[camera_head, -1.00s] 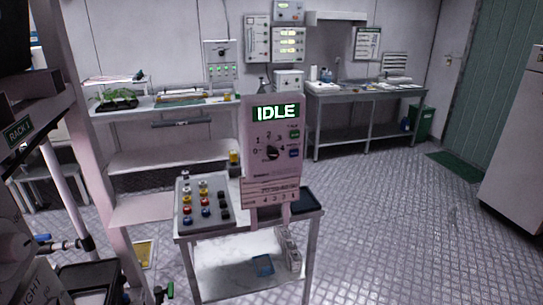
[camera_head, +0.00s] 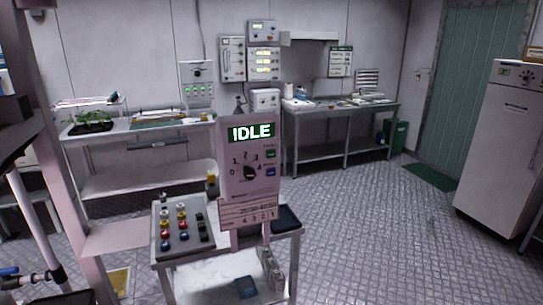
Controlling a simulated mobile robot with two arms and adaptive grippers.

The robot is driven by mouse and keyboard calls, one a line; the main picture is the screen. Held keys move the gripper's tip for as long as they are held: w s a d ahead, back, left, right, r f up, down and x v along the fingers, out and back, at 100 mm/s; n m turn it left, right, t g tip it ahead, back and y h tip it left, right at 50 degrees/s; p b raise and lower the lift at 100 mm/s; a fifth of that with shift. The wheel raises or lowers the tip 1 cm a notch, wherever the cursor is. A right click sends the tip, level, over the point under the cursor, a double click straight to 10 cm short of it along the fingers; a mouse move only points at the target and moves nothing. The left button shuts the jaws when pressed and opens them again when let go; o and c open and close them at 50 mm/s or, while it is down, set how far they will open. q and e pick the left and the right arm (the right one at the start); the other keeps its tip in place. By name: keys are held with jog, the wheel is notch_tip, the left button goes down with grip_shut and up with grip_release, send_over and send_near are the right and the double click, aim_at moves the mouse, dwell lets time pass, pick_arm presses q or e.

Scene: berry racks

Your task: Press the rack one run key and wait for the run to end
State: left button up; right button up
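A pale control panel (camera_head: 247,190) stands on a small cart in the middle of the view. Its green display (camera_head: 251,132) reads IDLE. Below the display is a black rotary knob (camera_head: 250,172) with numbers around it. A green key (camera_head: 270,154) and a blue key (camera_head: 270,172) sit to the right of the knob; their labels are too small to read. Neither of my grippers is in view.
The cart (camera_head: 170,262) carries a tray of coloured vials (camera_head: 183,228). A rack frame (camera_head: 60,150) rises at the left edge. Benches stand along the back wall, and a white cabinet (camera_head: 503,150) stands at the right. The floor (camera_head: 375,225) right of the cart is clear.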

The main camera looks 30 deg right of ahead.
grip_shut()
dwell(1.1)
